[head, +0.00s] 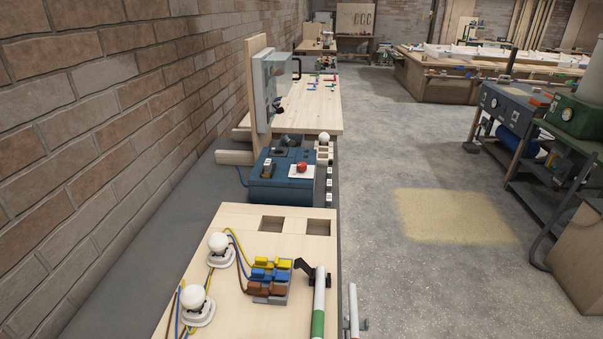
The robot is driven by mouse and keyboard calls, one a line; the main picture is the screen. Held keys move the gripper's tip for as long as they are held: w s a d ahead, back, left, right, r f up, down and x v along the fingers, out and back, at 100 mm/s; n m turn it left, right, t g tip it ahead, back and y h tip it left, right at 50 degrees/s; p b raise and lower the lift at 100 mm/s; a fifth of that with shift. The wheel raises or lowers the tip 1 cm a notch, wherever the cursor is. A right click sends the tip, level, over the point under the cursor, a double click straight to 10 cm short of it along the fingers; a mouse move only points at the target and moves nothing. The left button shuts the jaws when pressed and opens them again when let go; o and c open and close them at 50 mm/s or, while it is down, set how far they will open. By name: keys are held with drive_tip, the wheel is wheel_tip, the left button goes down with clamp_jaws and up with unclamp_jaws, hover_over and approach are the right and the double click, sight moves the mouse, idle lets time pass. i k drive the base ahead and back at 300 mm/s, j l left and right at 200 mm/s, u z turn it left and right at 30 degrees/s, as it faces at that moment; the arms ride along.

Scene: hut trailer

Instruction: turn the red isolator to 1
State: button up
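A red knob (302,167) sits on a pale square plate (293,173) on the sloping top of a blue control box (268,190). It looks like the red isolator. Its pointing direction and any 0 or 1 marks are too small to read. The box stands on the bench along the brick wall, beyond the near wooden board. I cannot make out my gripper in the head view, and nothing is seen touching the knob.
A near wooden board (230,290) carries white lamps, wires and coloured terminal blocks (268,278). A grey panel (270,88) rises behind the box. The floor (375,150) to the right is open.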

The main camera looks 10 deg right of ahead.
sight(300, 167)
drive_tip(key=i+l, duration=0.35)
drive_tip(key=l, duration=0.15)
drive_tip(key=i+l, duration=0.35)
drive_tip(key=l, duration=0.15)
drive_tip(key=i+l, duration=0.35)
drive_tip(key=l, duration=0.15)
drive_tip(key=i+l+u, duration=0.2)
drive_tip(key=l, duration=0.15)
drive_tip(key=i+l+u, duration=0.2)
drive_tip(key=l, duration=0.15)
drive_tip(key=i+l+u, duration=0.2)
drive_tip(key=l, duration=0.15)
drive_tip(key=l+u, duration=0.2)
drive_tip(key=l, duration=0.2)
drive_tip(key=u, duration=0.35)
